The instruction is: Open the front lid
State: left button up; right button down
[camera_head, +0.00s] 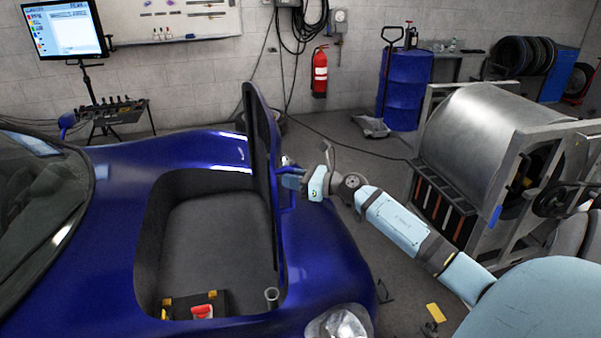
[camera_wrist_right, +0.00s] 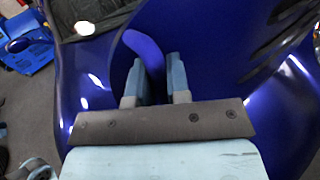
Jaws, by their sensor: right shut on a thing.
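A blue car (camera_head: 110,190) fills the left of the head view. Its front lid (camera_head: 262,160) stands upright, hinged at the front edge of the open front trunk (camera_head: 215,235). My right gripper (camera_head: 293,180) is at the lid's outer face, on its right side. In the right wrist view my right gripper (camera_wrist_right: 155,80) is shut on a curved blue piece (camera_wrist_right: 143,46) on the lid's outer face. My left gripper is not in view.
A tool or box with red and yellow parts (camera_head: 202,309) and a grey cylinder (camera_head: 272,296) are in the trunk. A large metal roller machine (camera_head: 480,125) stands at the right. A blue drum (camera_head: 405,85) and a fire extinguisher (camera_head: 320,72) are at the back wall.

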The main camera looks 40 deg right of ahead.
jog(key=w+a+f+n+g+h+p, duration=0.1)
jog(key=w+a+p, duration=0.4)
jog(key=a+p, duration=0.3)
jog(key=shift+a+f+g+p, duration=0.2)
jog(key=shift+a+g+p, duration=0.2)
jog(key=shift+a, duration=0.2)
jog(key=c, duration=1.1)
grip_release()
